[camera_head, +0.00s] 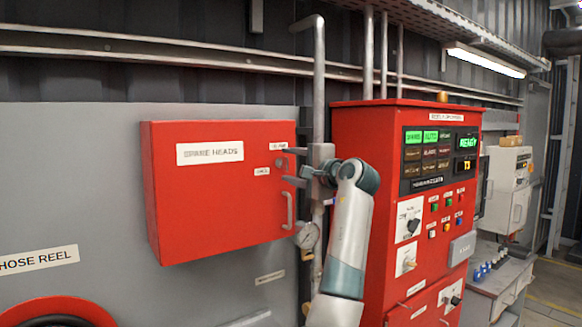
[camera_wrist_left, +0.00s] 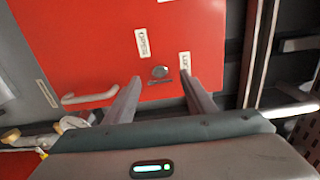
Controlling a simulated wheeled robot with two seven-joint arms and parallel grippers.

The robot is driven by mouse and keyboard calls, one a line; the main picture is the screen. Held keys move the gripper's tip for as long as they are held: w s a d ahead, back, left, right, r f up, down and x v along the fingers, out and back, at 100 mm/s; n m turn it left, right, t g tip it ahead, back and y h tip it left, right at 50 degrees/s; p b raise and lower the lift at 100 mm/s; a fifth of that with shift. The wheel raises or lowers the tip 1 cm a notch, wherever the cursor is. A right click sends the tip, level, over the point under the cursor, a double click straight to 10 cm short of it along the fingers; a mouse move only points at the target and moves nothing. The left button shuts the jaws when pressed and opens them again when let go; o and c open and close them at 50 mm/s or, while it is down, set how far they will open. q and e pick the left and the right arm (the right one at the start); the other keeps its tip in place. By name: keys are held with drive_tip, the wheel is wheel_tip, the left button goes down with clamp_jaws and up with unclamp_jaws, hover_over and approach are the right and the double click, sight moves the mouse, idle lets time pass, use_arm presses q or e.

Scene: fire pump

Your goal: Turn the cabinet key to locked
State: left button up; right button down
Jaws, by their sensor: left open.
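The red cabinet (camera_head: 220,215) marked SPARE HEADS hangs on the grey wall at the left of the head view. Its small round key lock (camera_wrist_left: 160,71) shows on the red door in the left wrist view, between two small white labels. My left gripper (camera_head: 287,166) is open at the right side of the cabinet door, fingers pointing at the lock. In the left wrist view its two fingers (camera_wrist_left: 160,80) stand on either side of the lock with clear gaps and hold nothing. The key's exact angle is too small to tell. My right gripper is not in view.
A door handle (camera_head: 288,211) sits below the lock. A grey vertical pipe (camera_head: 319,80) and a round gauge (camera_head: 307,236) are close to my left gripper. A red control panel (camera_head: 385,190) stands to the right. A hose reel (camera_head: 55,312) is at the lower left.

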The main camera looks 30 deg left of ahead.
use_arm(q)
drive_tip(key=shift+s+d+f+b, duration=0.2)
drive_tip(key=shift+d+b, duration=0.2)
drive_tip(key=shift+d, duration=0.2)
drive_tip(key=b+v, duration=0.6)
drive_tip(key=v, duration=1)
drive_tip(key=shift+r+b, duration=0.15)
drive_tip(key=shift+b, duration=0.2)
